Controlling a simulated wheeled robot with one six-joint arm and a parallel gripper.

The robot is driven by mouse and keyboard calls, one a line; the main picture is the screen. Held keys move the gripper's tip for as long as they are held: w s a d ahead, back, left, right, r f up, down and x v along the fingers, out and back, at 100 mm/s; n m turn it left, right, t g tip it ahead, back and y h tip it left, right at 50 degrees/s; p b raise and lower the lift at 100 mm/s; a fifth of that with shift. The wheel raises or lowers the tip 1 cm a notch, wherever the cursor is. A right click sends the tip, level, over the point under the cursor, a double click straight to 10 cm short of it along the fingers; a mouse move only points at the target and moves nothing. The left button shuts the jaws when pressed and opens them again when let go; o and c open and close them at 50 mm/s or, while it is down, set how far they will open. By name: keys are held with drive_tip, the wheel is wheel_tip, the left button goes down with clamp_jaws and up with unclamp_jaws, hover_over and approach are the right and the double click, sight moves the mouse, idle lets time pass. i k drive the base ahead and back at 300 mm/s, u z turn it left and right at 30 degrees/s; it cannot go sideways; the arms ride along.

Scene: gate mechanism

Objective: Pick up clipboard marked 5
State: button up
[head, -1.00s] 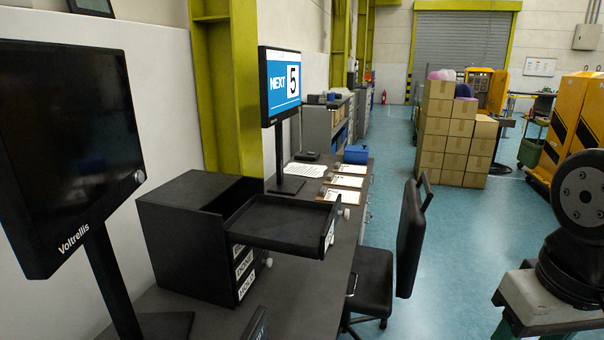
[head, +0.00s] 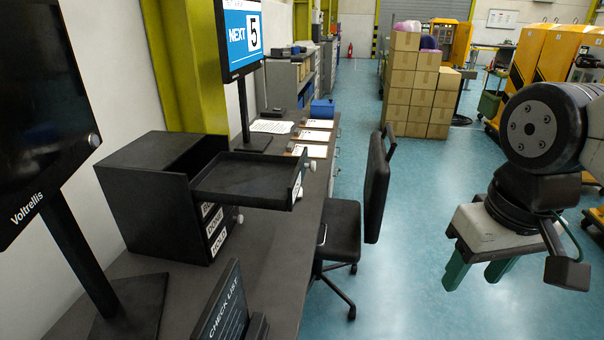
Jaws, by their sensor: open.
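Three clipboards with white sheets lie in a row on the desk beyond the drawer unit: a far one (head: 319,124), a middle one (head: 313,136) and a near one (head: 308,151). Their marks are too small to read, so I cannot tell which is marked 5. A monitor (head: 242,38) above the desk shows "NEXT 5". My gripper (head: 478,272), with green fingers, is at the right over the floor. It is open and empty, pointing down, well apart from the clipboards.
A black drawer unit (head: 160,205) has its top tray (head: 245,180) pulled out over the desk (head: 255,285). A black chair (head: 345,220) stands at the desk's right edge. A checklist sign (head: 225,310) is in front. Boxes (head: 415,85) are stacked behind. Blue floor (head: 410,260) is clear right of the chair.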

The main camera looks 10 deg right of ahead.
sight(299, 135)
drive_tip(key=z, duration=0.45)
drive_tip(key=k, duration=0.6)
drive_tip(key=z, duration=0.95)
drive_tip(key=k, duration=0.65)
drive_tip(key=z, duration=0.35)
drive_tip(key=i, duration=1.95)
drive_tip(key=u, duration=0.35)
drive_tip(key=i, duration=2.1)
drive_tip(key=u, duration=0.35)
drive_tip(key=i, duration=1.95)
drive_tip(key=u, duration=0.35)
drive_tip(key=i, duration=1.9)
drive_tip(key=u, duration=0.75)
drive_tip(key=i, duration=1.35)
drive_tip(key=u, duration=0.85)
